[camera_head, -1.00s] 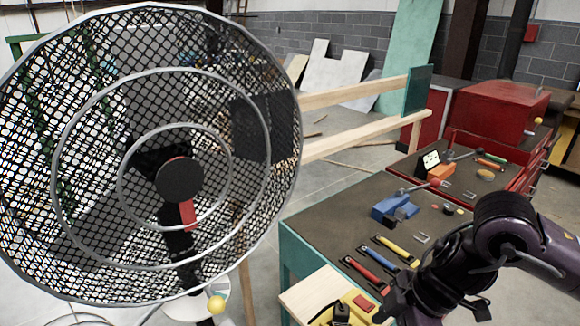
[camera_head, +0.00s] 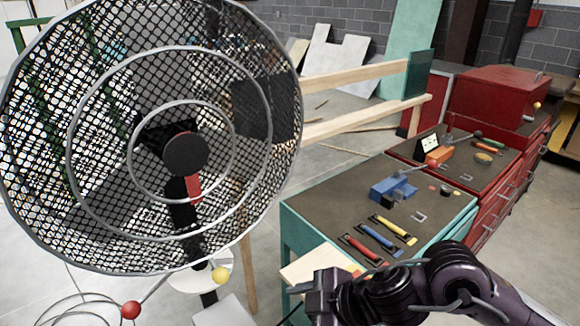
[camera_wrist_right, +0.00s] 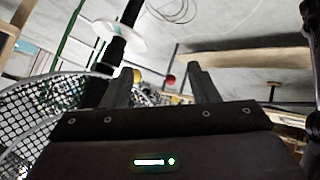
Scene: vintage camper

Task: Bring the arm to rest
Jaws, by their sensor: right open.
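My right arm (camera_head: 455,280) comes in from the lower right of the head view and reaches left in front of the bench's near corner. Its gripper end is at the left of the arm there, and the fingers are hard to make out. In the right wrist view my right gripper (camera_wrist_right: 163,78) shows two dark fingers spread apart with nothing between them. A fan's wire mesh, a pale disc on a black pole and small red and yellow balls show beyond the fingers. My left gripper is not in view.
A large caged fan (camera_head: 186,155) fills the left of the head view, close by. A teal workbench (camera_head: 320,205) carries red, blue and yellow-handled tools and a blue vise (camera_head: 392,188). A red toolbox (camera_head: 497,97) stands behind at right. A pale wooden board (camera_head: 312,266) sits beside my arm.

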